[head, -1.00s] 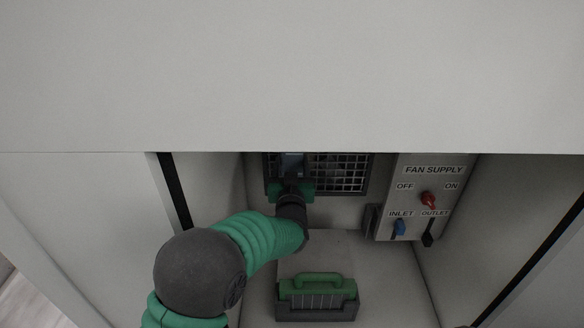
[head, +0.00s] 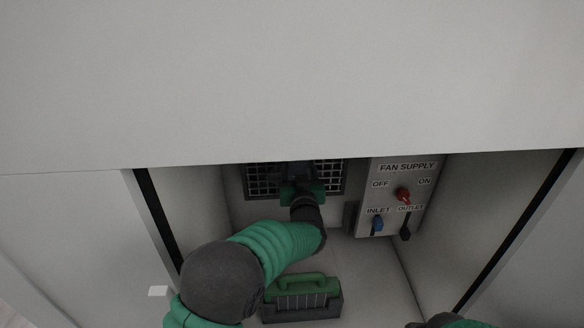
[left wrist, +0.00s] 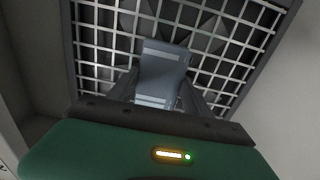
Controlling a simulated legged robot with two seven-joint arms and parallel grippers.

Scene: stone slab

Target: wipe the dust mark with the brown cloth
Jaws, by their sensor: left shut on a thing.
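No brown cloth and no dust mark can be made out in these views. My left gripper (head: 298,172) reaches into the cabinet and is in front of a metal grille (head: 262,182) on its back wall. In the left wrist view its fingers are shut on a grey-blue piece (left wrist: 162,72), which lies in front of the grille bars (left wrist: 225,45). I cannot tell whether this piece touches the grille or is fixed to it. My right gripper is not in view.
A panel marked FAN SUPPLY (head: 398,166) with a red knob (head: 403,194), a blue lever (head: 377,223) and a black lever (head: 405,230) is right of the grille. A green-handled box (head: 302,303) stands on the cabinet floor. The cabinet's upper front (head: 300,80) overhangs the opening.

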